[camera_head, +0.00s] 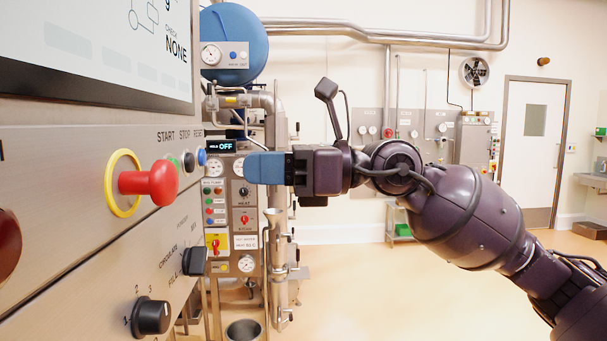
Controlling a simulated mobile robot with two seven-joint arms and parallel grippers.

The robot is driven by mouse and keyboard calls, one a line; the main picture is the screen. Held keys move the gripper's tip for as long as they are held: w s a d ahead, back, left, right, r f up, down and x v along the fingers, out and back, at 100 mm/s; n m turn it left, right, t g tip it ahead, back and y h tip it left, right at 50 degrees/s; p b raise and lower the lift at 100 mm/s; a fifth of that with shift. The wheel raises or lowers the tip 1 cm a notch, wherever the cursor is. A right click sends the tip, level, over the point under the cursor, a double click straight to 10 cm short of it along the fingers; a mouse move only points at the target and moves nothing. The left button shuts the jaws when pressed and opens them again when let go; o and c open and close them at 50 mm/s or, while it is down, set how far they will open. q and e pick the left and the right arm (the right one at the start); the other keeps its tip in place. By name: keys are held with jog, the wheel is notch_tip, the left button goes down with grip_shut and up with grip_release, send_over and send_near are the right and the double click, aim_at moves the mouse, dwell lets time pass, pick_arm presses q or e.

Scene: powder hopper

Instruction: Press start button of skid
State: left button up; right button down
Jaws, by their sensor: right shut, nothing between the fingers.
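The skid's control panel (60,160) fills the left side, seen at a steep angle. Its START, STOP and RESET labels run along the upper edge. A black stop button (188,163) and a blue reset button (202,157) stand farther along the row. My right gripper (250,168) is shut and empty, its blue fingers pointing left toward the panel. In the picture a gap separates its tips from the buttons. My left gripper is out of view.
A black knob (152,316) and a dark selector (194,261) stick out from the lower panel. A screen (105,50) is above. Behind stands equipment with a blue tank (235,35) and an OFF display (221,146). Open floor (370,290) lies right.

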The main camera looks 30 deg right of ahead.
jog(key=v, duration=0.5)
jog(key=shift+b, duration=0.4)
dwell(0.3)
jog(key=shift+r, duration=0.1)
